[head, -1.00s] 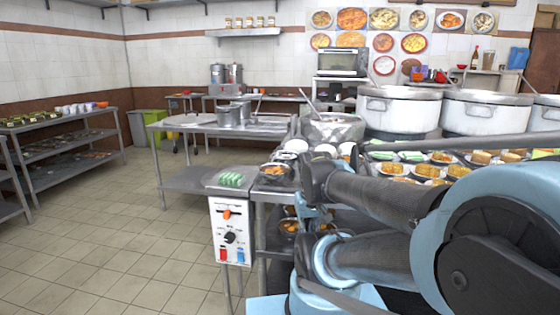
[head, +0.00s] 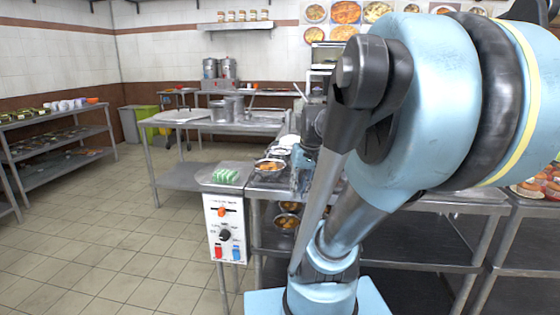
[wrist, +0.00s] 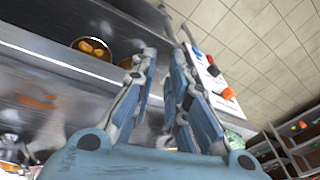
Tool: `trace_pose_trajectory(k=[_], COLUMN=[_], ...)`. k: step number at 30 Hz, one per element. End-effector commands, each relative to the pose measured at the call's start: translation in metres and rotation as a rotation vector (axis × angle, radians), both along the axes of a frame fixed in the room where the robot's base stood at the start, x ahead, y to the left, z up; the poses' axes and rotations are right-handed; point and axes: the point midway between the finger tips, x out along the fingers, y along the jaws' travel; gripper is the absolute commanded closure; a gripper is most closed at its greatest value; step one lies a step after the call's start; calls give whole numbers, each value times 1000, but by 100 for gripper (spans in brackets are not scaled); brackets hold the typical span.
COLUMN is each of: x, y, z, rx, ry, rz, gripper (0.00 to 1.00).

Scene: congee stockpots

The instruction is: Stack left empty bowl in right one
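White bowls (head: 288,140) show at the back of the counter, left of my arm in the head view. They overlap and are partly hidden by my arm, so I cannot tell the left empty bowl from the right one. In the wrist view, my gripper (wrist: 164,56) has its two fingers apart with a narrow gap and nothing between them. It faces the counter's side and the floor. No empty bowl is clear in the wrist view.
Food bowls (wrist: 92,46) stand on a lower shelf. Open tiled floor (head: 120,240) lies left. My arm blocks the right side.

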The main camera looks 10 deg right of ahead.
Motion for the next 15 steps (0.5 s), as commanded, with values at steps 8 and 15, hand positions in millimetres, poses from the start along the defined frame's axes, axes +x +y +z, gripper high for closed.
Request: trace_pose_trajectory(k=[8,15], x=[87,165], y=[-17,-48], z=[62,103], rx=[114,207], ry=[-24,-64], rz=[-1,3], gripper=[86,86])
